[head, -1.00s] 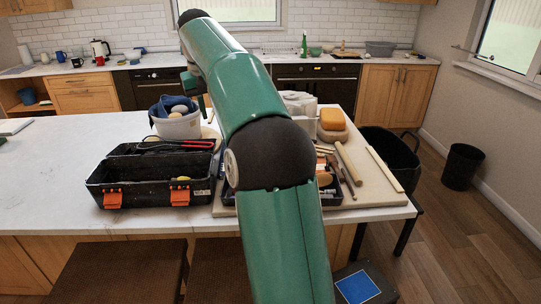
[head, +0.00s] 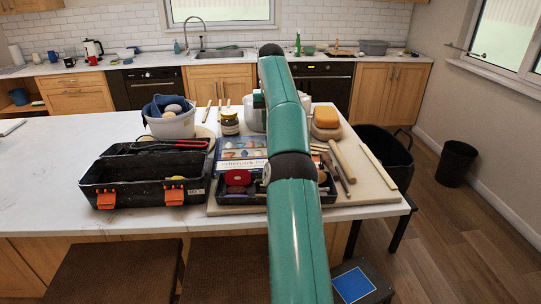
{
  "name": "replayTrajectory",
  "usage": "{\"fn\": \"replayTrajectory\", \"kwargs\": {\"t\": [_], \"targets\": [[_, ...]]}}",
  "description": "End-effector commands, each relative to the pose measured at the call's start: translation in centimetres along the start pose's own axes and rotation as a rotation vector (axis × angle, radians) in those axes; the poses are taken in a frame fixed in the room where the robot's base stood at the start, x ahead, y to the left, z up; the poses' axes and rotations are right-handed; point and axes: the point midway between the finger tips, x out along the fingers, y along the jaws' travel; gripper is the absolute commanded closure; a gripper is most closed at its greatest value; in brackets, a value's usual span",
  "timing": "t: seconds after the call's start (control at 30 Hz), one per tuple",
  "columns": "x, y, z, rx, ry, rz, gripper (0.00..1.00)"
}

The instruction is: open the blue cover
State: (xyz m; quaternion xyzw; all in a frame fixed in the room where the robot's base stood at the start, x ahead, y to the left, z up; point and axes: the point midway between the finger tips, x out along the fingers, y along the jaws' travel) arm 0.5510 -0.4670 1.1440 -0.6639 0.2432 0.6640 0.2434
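A book with a blue and white cover (head: 240,152) lies on the board on the table, left of my arm. Its cover looks closed, and my arm hides its right part. A flat blue panel (head: 353,285) tops a dark box low in front of the table. I cannot tell which the task means. My green arm rises through the middle of the picture and bends at a black joint over the tools. My gripper does not show; the arm's far end hides it.
A black toolbox (head: 97,193) stands open on the left. A white bucket (head: 171,128), a jar (head: 229,123) and an orange sponge (head: 326,117) stand behind. A black tray (head: 240,197) holds tools in front of the book.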

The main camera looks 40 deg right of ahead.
Motion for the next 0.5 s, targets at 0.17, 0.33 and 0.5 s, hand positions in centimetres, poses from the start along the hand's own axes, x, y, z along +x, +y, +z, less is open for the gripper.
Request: {"fn": "replayTrajectory", "kwargs": {"t": [0.17, 0.33, 0.5], "targets": [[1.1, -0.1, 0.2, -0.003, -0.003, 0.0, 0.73], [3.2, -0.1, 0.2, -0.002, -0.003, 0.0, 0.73], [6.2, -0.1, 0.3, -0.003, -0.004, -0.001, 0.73]]}}
